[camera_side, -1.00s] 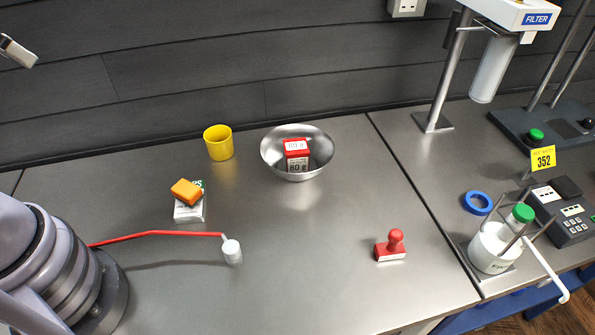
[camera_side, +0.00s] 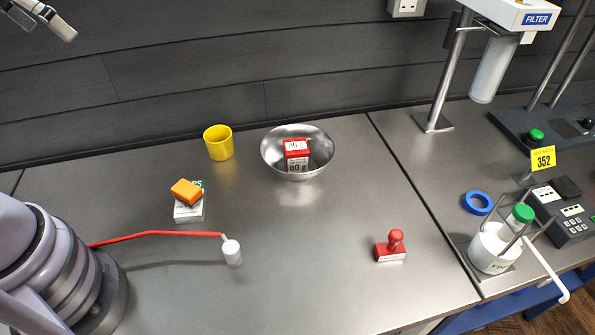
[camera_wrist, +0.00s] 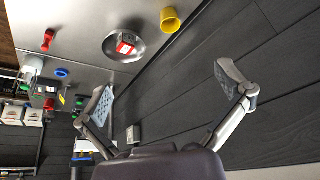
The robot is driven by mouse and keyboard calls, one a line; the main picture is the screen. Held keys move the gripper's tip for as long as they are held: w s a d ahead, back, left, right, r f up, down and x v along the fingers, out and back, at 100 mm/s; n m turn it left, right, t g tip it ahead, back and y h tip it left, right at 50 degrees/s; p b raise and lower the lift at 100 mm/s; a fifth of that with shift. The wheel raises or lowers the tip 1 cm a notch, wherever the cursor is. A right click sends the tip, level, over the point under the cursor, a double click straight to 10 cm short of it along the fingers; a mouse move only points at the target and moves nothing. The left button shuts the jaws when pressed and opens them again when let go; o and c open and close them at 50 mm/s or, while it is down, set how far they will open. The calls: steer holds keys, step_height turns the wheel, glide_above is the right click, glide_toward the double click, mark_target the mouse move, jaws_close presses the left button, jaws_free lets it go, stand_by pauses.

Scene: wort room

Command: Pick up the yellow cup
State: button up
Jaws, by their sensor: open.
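The yellow cup (camera_side: 218,143) stands upright on the steel table at the back left, near the dark plank wall. It also shows at the top of the wrist view (camera_wrist: 170,20). My gripper (camera_side: 40,16) is at the top left corner of the side view, above and to the left of the cup, well apart from it. In the wrist view my gripper (camera_wrist: 166,85) has its two fingers spread wide with nothing between them.
A steel bowl (camera_side: 270,160) holding a red and white box stands right of the cup. An orange block (camera_side: 186,191) lies on a white box in front of the cup. A red-handled tool (camera_side: 150,233) and red stamp (camera_side: 392,246) lie nearer. The table's centre is clear.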

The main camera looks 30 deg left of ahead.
steer(key=w+f+n+g, duration=0.1)
steer(key=w+f, duration=0.4)
steer(key=w, duration=0.7)
steer(key=n+g, duration=0.1)
steer(key=g, duration=0.1)
glide_above(217, 128)
steer(key=s+d, duration=0.4)
steer(key=s, duration=0.1)
step_height(217, 128, down, 18)
steer(key=f, duration=0.3)
steer(key=w+f, duration=0.1)
steer(key=f, duration=0.3)
steer(key=w+a+f, duration=0.1)
steer(key=f, duration=0.3)
steer(key=shift+w+f, duration=0.1)
steer(key=shift+w, duration=0.05)
steer(key=shift+w+a+f, duration=0.15)
steer(key=shift+f, duration=0.8)
steer(key=shift+w+a+f, duration=0.1)
steer(key=shift+f, duration=0.85)
steer(key=shift+w+a+f, duration=0.15)
steer(key=shift+f, duration=0.8)
steer(key=c, duration=1.2)
